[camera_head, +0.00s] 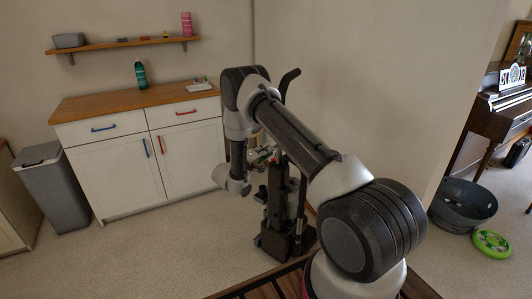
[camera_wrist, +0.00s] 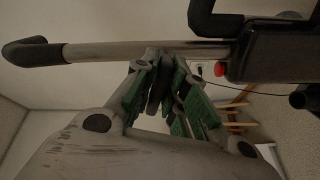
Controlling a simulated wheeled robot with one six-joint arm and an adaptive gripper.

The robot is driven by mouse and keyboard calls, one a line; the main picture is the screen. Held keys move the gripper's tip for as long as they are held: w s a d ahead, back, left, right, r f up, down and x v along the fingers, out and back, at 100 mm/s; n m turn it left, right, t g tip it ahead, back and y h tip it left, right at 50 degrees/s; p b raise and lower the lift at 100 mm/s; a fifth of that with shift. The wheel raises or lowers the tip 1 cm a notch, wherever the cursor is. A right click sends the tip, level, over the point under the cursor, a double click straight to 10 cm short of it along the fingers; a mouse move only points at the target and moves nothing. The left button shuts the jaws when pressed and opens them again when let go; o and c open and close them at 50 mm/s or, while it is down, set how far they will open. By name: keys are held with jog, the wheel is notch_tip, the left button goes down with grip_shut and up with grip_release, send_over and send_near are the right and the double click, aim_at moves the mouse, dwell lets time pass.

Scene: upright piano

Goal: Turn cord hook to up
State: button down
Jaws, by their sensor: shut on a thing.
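A dark upright vacuum cleaner (camera_head: 278,205) stands on the floor, partly behind my arm, with its curved black handle (camera_head: 290,76) rising above. In the wrist view, its metal tube (camera_wrist: 110,50) runs across, from a black grip (camera_wrist: 32,51) at left to the dark body (camera_wrist: 275,48) at right. My gripper (camera_wrist: 160,82) is at the tube, its green-padded fingers shut on a small dark piece, apparently the cord hook (camera_wrist: 157,92). The fingers hide much of the hook, so its exact angle is unclear. In the head view, my gripper (camera_head: 262,156) is beside the vacuum's upper part.
A white cabinet (camera_head: 110,180) with a wooden top stands behind, a grey bin (camera_head: 57,195) at its left. A metal tub (camera_head: 462,208) and green disc (camera_head: 491,243) lie at right near the piano (camera_head: 500,118). A cord (camera_wrist: 262,90) hangs near the vacuum. Floor at front left is clear.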

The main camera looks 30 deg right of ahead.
jog(key=m, duration=0.6)
jog(key=shift+s+r, duration=0.1)
jog(key=shift+s, duration=0.1)
jog(key=m, duration=0.6)
jog(key=shift+s+d+m, duration=0.15)
jog(key=shift+s+m, duration=0.05)
jog(key=shift+m, duration=0.1)
jog(key=c, duration=1.5)
grip_release()
jog(key=shift+r, duration=0.1)
jog(key=v, duration=1.2)
